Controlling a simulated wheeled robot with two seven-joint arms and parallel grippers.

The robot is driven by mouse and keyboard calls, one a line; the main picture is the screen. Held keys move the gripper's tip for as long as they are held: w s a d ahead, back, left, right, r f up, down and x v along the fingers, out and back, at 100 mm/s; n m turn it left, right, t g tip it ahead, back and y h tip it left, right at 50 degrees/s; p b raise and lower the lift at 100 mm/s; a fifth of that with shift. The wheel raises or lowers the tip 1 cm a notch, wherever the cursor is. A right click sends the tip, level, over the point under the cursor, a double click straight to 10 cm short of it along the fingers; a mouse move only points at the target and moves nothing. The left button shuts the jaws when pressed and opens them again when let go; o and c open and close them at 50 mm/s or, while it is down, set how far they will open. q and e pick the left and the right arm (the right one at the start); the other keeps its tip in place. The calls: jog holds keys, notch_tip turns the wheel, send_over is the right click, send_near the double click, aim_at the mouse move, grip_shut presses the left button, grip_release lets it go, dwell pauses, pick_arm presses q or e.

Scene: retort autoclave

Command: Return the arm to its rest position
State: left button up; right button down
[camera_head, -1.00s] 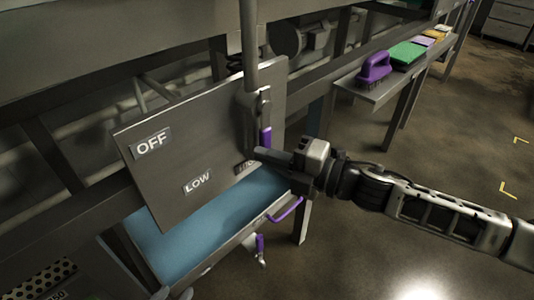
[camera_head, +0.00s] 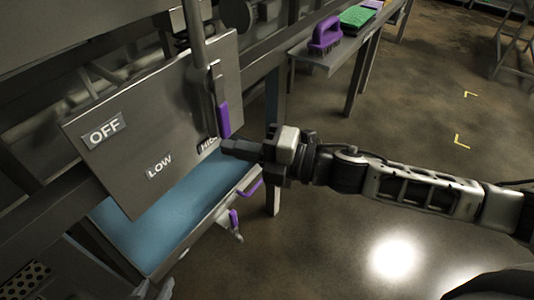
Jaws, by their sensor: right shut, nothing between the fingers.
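My right arm (camera_head: 420,187) comes in from the right, stretched out over the floor. Its gripper (camera_head: 232,146) is shut and empty, just below and right of the purple lever handle (camera_head: 223,119). Whether the fingertips touch the handle or the panel cannot be told. The lever hangs down in front of a grey panel (camera_head: 130,155) labelled OFF, LOW and HIGH. My left gripper is not in view.
A blue surface (camera_head: 165,225) lies below the panel, with a purple handle (camera_head: 250,187) at its edge. A shelf (camera_head: 300,52) at the back holds a purple brush (camera_head: 325,36) and a green pad (camera_head: 357,17). Open floor (camera_head: 370,100) lies right of the frame.

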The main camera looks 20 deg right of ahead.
jog(key=b+v, duration=0.1)
jog(key=v, duration=0.5)
jog(key=s+f+m+h+p, duration=0.1)
jog(key=s+f+m+h, duration=0.3)
jog(key=f+m, duration=0.5)
jog(key=s+d+f+m+h+p, duration=0.1)
jog(key=s+f+m+h, duration=0.4)
jog(key=m, duration=1.3)
notch_tip(320, 180, down, 4)
jog(key=shift+s+h, duration=0.2)
jog(key=shift+h, duration=0.9)
jog(key=shift+d+t, duration=0.1)
jog(key=shift+t, duration=0.2)
